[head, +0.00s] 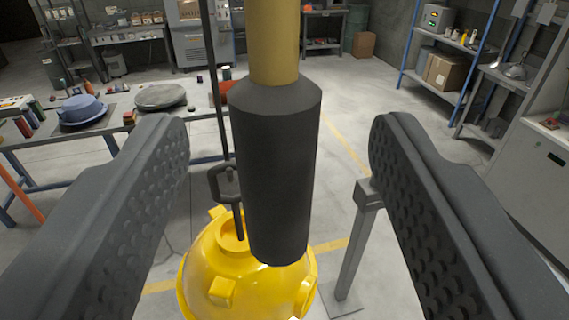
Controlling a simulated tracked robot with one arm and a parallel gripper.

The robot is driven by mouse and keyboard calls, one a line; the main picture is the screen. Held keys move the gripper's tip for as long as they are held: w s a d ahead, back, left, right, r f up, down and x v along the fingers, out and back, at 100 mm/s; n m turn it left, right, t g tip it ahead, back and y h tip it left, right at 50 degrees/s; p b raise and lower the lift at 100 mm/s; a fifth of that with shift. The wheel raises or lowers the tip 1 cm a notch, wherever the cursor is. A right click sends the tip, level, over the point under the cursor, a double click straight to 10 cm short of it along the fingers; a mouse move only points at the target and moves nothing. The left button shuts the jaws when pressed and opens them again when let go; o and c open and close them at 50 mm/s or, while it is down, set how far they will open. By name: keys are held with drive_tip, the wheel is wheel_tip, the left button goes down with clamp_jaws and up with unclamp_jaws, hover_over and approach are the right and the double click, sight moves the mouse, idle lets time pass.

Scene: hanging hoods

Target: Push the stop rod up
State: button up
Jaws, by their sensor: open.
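A thick upright rod, which I take to be the stop rod (275,170), hangs down through the middle of the view. Its upper part is brass-coloured, with a wide black sleeve below. My gripper (281,130) is open, with one dark padded finger on each side of the black sleeve. Clear gaps show between the sleeve and both fingers. The rod's top is cut off by the frame. A yellow rounded hood (230,280) with blocky lugs is below and behind the sleeve, which hides part of it.
A thin dark rod with a bracket (224,184) runs down to the hood, left of the sleeve. A grey post (352,245) stands to the right on the floor. A workbench (120,135) is at left, blue-framed shelves (440,75) at right. Open floor lies between.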

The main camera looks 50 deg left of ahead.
drive_tip(key=b+v, duration=0.1)
drive_tip(key=v, duration=0.7)
drive_tip(key=shift+s+d+b, duration=0.2)
drive_tip(key=shift+d+b, duration=0.1)
drive_tip(key=shift+d, duration=0.05)
